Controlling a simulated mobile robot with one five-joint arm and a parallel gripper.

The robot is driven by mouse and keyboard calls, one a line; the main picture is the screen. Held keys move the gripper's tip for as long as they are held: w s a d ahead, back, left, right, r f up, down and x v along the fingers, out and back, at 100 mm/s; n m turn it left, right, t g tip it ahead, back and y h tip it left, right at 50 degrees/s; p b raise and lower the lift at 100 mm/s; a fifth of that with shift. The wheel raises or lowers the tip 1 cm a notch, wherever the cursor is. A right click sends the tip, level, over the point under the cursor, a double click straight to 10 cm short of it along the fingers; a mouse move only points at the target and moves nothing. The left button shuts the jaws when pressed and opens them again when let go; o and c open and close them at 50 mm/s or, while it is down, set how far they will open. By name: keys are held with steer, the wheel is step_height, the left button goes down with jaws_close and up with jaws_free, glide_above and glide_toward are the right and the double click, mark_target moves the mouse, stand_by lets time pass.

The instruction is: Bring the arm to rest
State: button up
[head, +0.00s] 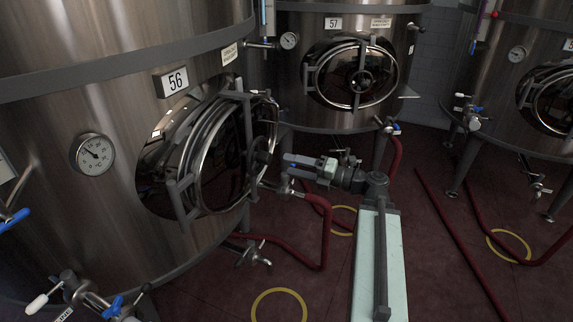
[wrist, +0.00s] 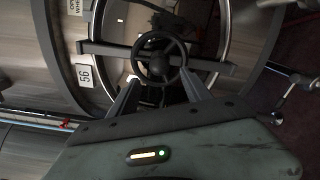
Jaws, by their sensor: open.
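My gripper (head: 288,162) is open and empty at the end of my outstretched arm (head: 377,190). In the head view it points left, towards the round door (head: 213,155) of tank 56, with its tips to the right of that door. In the wrist view the two fingers of my gripper (wrist: 160,78) stand apart, and the door's dark handwheel (wrist: 160,58) shows beyond and between them. Nothing is held. The distance between fingertips and handwheel is hard to tell, but in the head view they look apart.
Tank 56 (head: 110,120) fills the left. Tank 57 (head: 285,90) stands behind my arm, and another tank (head: 510,80) is at the right. Red hoses (head: 325,235) and yellow rings (head: 278,305) lie on the dark red floor. Valves stick out below the tank doors.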

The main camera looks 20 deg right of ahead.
stand_by(0.3)
steer(key=a+f+n+g+h, duration=0.2)
steer(key=a+f+n+g, duration=0.6)
steer(key=a+f+n, duration=0.65)
steer(key=s+a+f+n+g+h, duration=0.25)
steer(key=f+n+h, duration=0.25)
steer(key=n, duration=0.8)
steer(key=s+a+f+n+g+h, duration=0.1)
steer(key=s+f+n+g+h, duration=0.3)
steer(key=n, duration=0.9)
step_height(320, 180, up, 13)
steer(key=t+h+p, duration=0.1)
steer(key=p, duration=1.2)
steer(key=shift+s+d+r+n, duration=0.15)
steer(key=shift+s+d+n, duration=0.1)
steer(key=shift+d+n, duration=0.1)
